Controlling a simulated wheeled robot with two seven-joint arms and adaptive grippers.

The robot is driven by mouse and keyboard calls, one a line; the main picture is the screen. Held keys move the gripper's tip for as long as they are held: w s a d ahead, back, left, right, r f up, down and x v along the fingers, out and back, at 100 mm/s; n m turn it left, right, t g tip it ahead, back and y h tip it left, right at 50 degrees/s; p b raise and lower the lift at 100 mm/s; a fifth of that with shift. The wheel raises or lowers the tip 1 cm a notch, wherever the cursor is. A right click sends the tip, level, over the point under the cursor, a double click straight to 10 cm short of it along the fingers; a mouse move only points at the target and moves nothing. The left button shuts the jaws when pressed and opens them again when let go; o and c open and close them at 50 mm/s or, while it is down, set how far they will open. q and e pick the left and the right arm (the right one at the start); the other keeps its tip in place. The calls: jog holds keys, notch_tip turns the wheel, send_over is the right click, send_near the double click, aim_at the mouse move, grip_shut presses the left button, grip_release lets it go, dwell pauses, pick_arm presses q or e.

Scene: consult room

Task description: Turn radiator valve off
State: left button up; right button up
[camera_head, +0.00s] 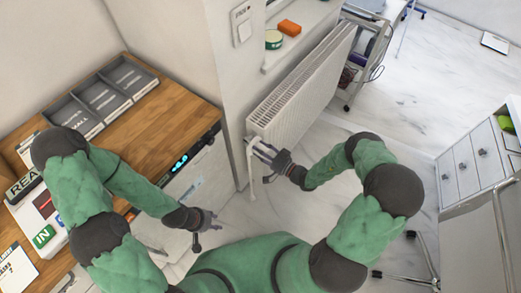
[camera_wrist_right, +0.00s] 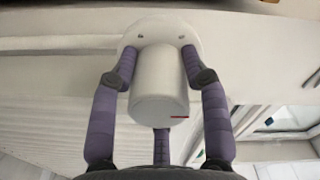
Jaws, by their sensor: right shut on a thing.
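The white radiator (camera_head: 310,85) is mounted under the window sill in the head view. Its valve is a white cylindrical knob (camera_wrist_right: 158,85) with a small red mark near its lower right edge in the right wrist view. My right gripper (camera_head: 263,153) is at the near lower end of the radiator. In the right wrist view its purple-grey fingers (camera_wrist_right: 158,90) are closed around the knob, touching its sides. In the head view the gripper mostly hides the knob. My left gripper (camera_head: 208,224) is empty, its fingers apart, beside the wooden counter and away from the radiator.
A wooden counter (camera_head: 168,105) with a grey divided tray (camera_head: 103,93) stands at left. A white drawer cabinet (camera_head: 468,165) stands at right. Pale floor lies open between.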

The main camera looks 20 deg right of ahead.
jog(key=shift+s+a+f, duration=0.15)
jog(key=shift+s+a, duration=0.05)
jog(key=shift+a, duration=0.05)
jog(key=o, duration=1.2)
jog(key=shift+w, duration=0.1)
jog(key=shift+c, duration=0.2)
jog(key=shift+d, duration=0.15)
jog(key=shift+d, duration=0.15)
jog(key=v, duration=1.1)
jog(key=shift+s, duration=0.4)
